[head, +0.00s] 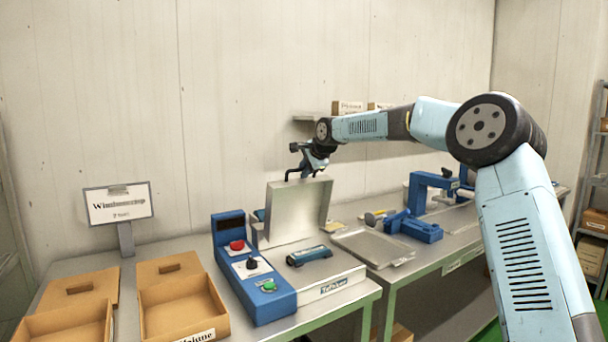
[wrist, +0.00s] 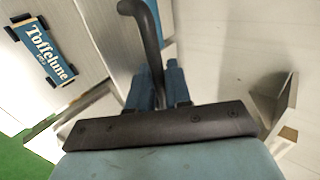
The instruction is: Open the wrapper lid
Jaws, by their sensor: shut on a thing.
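The wrapper is a grey metal machine (head: 335,270) with a blue control panel (head: 252,270) on its left side. Its lid (head: 297,210), a plain metal plate, stands raised and nearly upright over the machine's back part. My gripper (head: 310,168) is at the lid's top edge. In the wrist view its blue fingers (wrist: 158,88) are shut on a black curved handle (wrist: 147,30), which passes between them. The exact finger contact is partly hidden by the dark gripper body.
A blue Toffelune bar (wrist: 50,50) lies on the machine top, in front of the lid. Cardboard boxes (head: 185,300) and a sign (head: 118,203) stand left. A metal tray (head: 373,247) and blue devices (head: 412,227) occupy the table to the right.

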